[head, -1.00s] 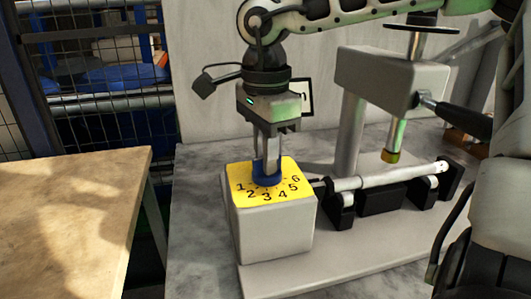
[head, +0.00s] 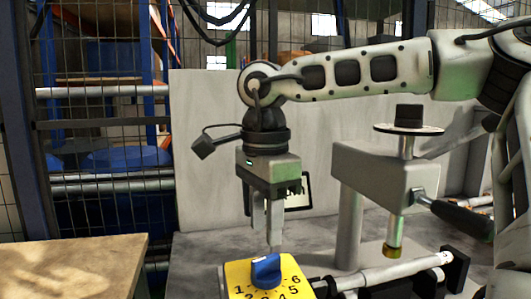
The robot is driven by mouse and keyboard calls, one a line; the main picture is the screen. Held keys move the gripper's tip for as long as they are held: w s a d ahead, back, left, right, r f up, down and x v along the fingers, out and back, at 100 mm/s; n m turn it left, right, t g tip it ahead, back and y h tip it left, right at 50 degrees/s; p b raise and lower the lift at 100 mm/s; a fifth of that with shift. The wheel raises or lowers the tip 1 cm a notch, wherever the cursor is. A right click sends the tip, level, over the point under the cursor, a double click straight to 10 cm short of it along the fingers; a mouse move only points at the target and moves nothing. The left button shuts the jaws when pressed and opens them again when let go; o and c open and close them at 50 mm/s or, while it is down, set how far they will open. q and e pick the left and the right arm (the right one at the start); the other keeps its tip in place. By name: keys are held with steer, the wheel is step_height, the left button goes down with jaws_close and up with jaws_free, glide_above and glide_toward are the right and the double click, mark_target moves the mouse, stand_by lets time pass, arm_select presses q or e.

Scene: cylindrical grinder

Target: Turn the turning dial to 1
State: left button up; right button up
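The turning dial (head: 266,271) is a blue knob on a yellow plate (head: 236,275) printed with the numbers 1 to 6, at the bottom edge of the head view. The plate's lower part is cut off. The knob's ridge runs from upper right to lower left; I cannot tell surely which number it points to. My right gripper (head: 267,238) points down just above the dial, apart from it and empty. Its two fingertips show at different heights, so they look parted. My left gripper is not in view.
A grey machine column with a head (head: 378,175) and black handle (head: 462,217) stands right of the dial. A horizontal shaft (head: 395,271) lies below it. A pale panel (head: 205,150) stands behind my gripper. A table (head: 75,270) is at lower left.

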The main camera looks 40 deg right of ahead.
mark_target(266, 258)
step_height(266, 258, up, 10)
steer(key=p, duration=0.1)
steer(key=shift+p, duration=0.3)
stand_by(0.4)
